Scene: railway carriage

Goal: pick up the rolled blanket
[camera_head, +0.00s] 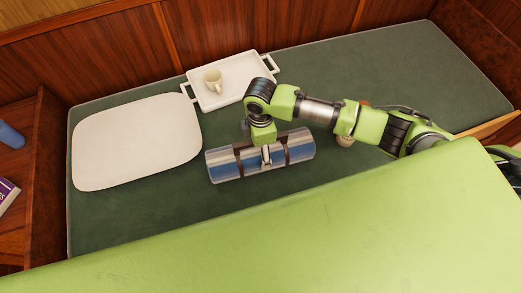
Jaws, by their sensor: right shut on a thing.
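The rolled blanket (224,165) is a blue, white and grey striped cylinder with dark straps. It lies on its side, slightly slanted, over the green berth (130,215). My right arm comes in from the right, and my right gripper (265,156) points down onto the middle of the roll, between the straps. The gripper is shut on the blanket. I cannot tell whether the roll is lifted clear of the berth. My left gripper is not in view.
A white pillow (135,142) lies to the left of the blanket. Behind it, a white tray (235,98) with handles holds a cream cup (213,80). A small round item (345,141) is partly hidden under my arm. A wooden shelf at the left holds a blue cup (11,135) and a purple book (6,193).

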